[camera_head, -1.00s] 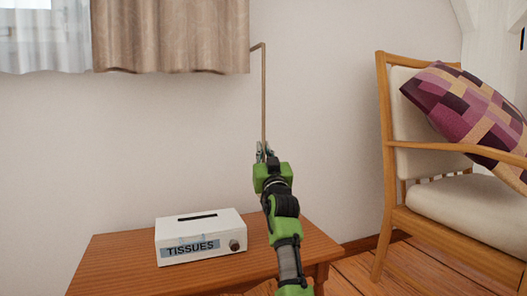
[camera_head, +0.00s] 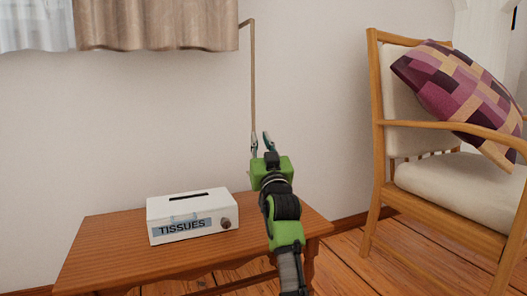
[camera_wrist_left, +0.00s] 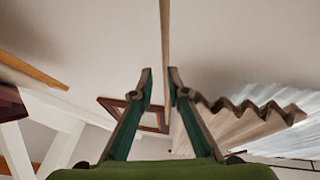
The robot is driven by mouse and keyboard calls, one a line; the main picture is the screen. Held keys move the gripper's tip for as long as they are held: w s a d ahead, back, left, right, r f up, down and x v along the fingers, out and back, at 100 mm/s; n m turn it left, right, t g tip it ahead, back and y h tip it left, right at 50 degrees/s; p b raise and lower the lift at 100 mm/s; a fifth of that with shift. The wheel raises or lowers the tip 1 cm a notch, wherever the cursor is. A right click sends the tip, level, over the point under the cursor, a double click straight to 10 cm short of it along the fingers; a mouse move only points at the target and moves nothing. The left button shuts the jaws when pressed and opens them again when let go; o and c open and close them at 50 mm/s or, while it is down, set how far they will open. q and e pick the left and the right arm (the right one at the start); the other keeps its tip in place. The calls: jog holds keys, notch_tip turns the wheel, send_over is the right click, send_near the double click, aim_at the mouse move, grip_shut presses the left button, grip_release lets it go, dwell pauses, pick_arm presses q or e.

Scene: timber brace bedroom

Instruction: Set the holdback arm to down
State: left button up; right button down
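The holdback arm (camera_head: 252,85) is a thin tan rod hanging straight down beside the curtain's edge, with a short bend at its top against the wall. My left gripper (camera_head: 260,143) is at the rod's lower end in the head view, its two fingers spread apart. In the left wrist view the left gripper (camera_wrist_left: 161,77) is open, and the rod (camera_wrist_left: 165,45) passes in line with the gap between the fingertips. I cannot tell whether a finger touches it. My right gripper is not in view.
A brown curtain (camera_head: 155,22) hangs at the upper left. Below, a wooden table (camera_head: 105,255) bears a white tissue box (camera_head: 190,216). A wooden armchair (camera_head: 375,150) with a patchwork cushion (camera_head: 455,90) stands at the right. The wall between rod and chair is bare.

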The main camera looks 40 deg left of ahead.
pick_arm(q)
jog(key=shift+v, duration=2.6)
jog(key=shift+r, duration=0.1)
